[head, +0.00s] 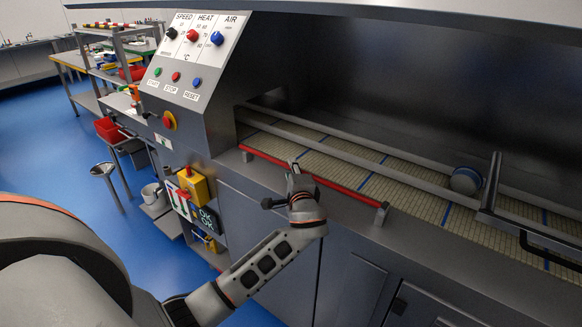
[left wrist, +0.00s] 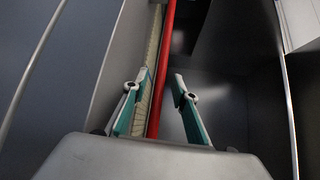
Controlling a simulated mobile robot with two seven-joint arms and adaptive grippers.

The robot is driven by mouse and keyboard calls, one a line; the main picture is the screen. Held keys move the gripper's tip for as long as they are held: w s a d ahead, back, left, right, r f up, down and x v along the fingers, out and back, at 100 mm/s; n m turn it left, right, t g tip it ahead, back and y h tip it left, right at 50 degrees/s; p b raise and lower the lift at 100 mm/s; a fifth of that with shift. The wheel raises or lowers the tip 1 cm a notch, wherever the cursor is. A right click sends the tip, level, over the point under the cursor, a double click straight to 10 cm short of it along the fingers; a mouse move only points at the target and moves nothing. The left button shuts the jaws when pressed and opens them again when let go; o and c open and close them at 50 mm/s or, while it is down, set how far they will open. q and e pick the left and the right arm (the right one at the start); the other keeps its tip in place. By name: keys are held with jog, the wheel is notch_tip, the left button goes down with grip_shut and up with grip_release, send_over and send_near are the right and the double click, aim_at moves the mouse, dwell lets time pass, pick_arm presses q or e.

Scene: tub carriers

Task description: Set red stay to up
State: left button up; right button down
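The red stay (head: 345,190) is a long thin red bar. It lies low along the front edge of the conveyor, between a small grey bracket (head: 247,154) at its left end and a grey post (head: 381,213) at its right end. My left gripper (head: 294,170) is at the middle of the bar and hides a short part of it. In the left wrist view the red stay (left wrist: 165,40) runs lengthwise between the two open fingers (left wrist: 160,82), nearer the left finger. I cannot tell whether the fingers touch it. My right gripper is out of view.
Behind the bar is the slatted conveyor (head: 420,200) with rails and a blue-and-grey roller or ball (head: 466,180). A grey frame (head: 490,190) stands at the right. A control panel (head: 195,55) with knobs and buttons is at upper left. Blue floor is open at left.

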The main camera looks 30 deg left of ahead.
pick_arm(q)
jog(key=shift+x, duration=1.05)
grip_shut()
